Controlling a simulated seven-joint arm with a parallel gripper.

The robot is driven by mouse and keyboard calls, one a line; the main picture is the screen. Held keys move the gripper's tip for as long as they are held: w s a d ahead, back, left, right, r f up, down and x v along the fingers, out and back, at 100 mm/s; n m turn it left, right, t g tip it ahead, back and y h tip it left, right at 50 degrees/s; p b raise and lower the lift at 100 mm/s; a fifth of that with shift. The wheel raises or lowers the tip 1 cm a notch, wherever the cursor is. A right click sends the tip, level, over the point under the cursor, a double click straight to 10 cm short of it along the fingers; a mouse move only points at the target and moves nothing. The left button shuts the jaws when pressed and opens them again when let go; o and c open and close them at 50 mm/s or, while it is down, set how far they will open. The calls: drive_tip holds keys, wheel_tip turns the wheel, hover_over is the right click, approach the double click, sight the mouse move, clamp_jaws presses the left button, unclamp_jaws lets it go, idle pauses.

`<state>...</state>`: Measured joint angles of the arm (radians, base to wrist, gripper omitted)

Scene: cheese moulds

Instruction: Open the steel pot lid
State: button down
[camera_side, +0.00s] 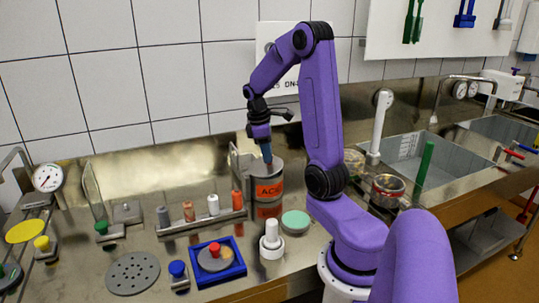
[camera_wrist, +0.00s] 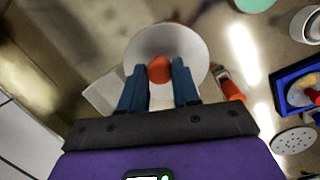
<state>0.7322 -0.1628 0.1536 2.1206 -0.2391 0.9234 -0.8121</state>
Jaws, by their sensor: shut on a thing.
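The steel pot (camera_side: 267,172) with an orange label stands on the steel counter toward the back, below my gripper. Its round pale lid (camera_wrist: 190,45) fills the middle of the wrist view and has an orange-red knob (camera_wrist: 159,69) at its centre. My gripper (camera_side: 267,158) points down over the pot. In the wrist view its two blue fingers (camera_wrist: 159,75) are shut on the knob, one on each side. The lid appears to be on the pot; I cannot tell if there is a gap under it. The inside of the pot is hidden.
A rack (camera_side: 203,222) with several small coloured pieces stands left of the pot. A blue tray (camera_side: 234,271), a white stand (camera_side: 271,245) and a green disc (camera_side: 295,221) lie in front. A sink (camera_side: 430,160) is at right; the wall is close behind.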

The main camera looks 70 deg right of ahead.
drive_tip(key=shift+w+a+r+g+h, duration=0.75)
drive_tip(key=shift+w+r+g+h, duration=0.05)
drive_tip(key=shift+g+h, duration=0.2)
drive_tip(key=shift+w+a+r+g+h, duration=0.45)
drive_tip(key=shift+w+a+g+h, duration=0.3)
drive_tip(key=shift+g+h, duration=0.25)
drive_tip(key=w+a+g+h, duration=0.2)
drive_tip(key=g+h, duration=0.1)
approach(255, 170)
drive_tip(key=shift+a+r, duration=0.15)
drive_tip(key=shift+r, duration=0.7)
drive_tip(key=c, duration=0.8)
unclamp_jaws()
